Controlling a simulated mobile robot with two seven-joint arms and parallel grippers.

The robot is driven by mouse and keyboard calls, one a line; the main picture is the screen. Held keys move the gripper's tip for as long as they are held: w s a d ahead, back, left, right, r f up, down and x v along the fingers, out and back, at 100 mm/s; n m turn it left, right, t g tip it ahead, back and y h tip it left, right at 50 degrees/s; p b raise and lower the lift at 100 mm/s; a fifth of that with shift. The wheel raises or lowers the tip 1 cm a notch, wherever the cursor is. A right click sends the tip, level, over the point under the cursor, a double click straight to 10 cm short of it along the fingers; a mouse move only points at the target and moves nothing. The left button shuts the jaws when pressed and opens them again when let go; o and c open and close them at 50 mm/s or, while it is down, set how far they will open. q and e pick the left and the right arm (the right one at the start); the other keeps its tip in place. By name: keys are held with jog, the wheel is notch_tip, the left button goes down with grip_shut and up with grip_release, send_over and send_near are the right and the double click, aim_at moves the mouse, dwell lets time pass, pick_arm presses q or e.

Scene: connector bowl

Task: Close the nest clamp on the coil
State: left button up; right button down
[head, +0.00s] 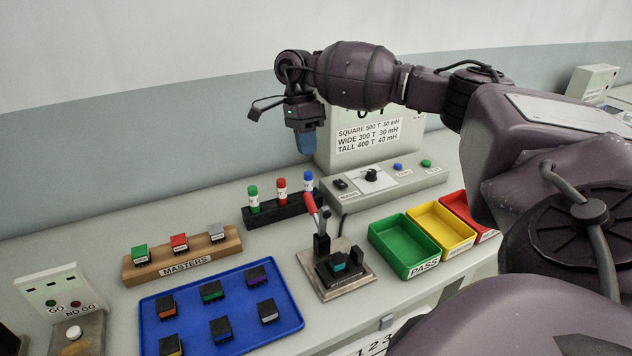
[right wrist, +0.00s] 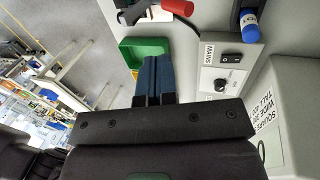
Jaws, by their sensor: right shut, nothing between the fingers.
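The nest clamp (head: 322,243) stands on a metal base plate (head: 352,288) in the middle of the bench. Its red handle (head: 310,204) points up and tilts slightly left. A coil with a teal part (head: 340,267) sits in the black nest in front of the lever. My right gripper (head: 306,144) is shut and empty, above and behind the clamp, near the front of the meter box. Its blue fingers (right wrist: 154,78) are together in the right wrist view, where the red handle (right wrist: 178,7) shows at the top edge. My left gripper is not in view.
A blue tray (head: 293,318) with several coils lies left of the clamp. A masters rack (head: 132,272) and a black rack with capped tubes (head: 262,220) stand behind. Green (head: 374,235), yellow and red bins stand to the right. The meter box (head: 395,195) is at the back.

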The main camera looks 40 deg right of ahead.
send_over(313, 203)
notch_tip(313, 203, down, 9)
jog(key=shift+r+p, duration=0.1)
jog(key=shift+p, duration=0.35)
jog(key=s, duration=0.1)
jog(key=s+p, duration=0.1)
jog(key=shift+s+a+f, duration=0.3)
jog(key=shift+a+f, duration=0.05)
jog(key=shift+a, duration=0.05)
jog(key=shift+s+a+f, duration=0.2)
jog(key=shift+s, duration=0.35)
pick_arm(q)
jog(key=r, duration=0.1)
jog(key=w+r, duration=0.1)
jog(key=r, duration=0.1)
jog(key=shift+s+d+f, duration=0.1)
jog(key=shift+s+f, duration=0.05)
pick_arm(e)
jog(key=shift+f, duration=0.1)
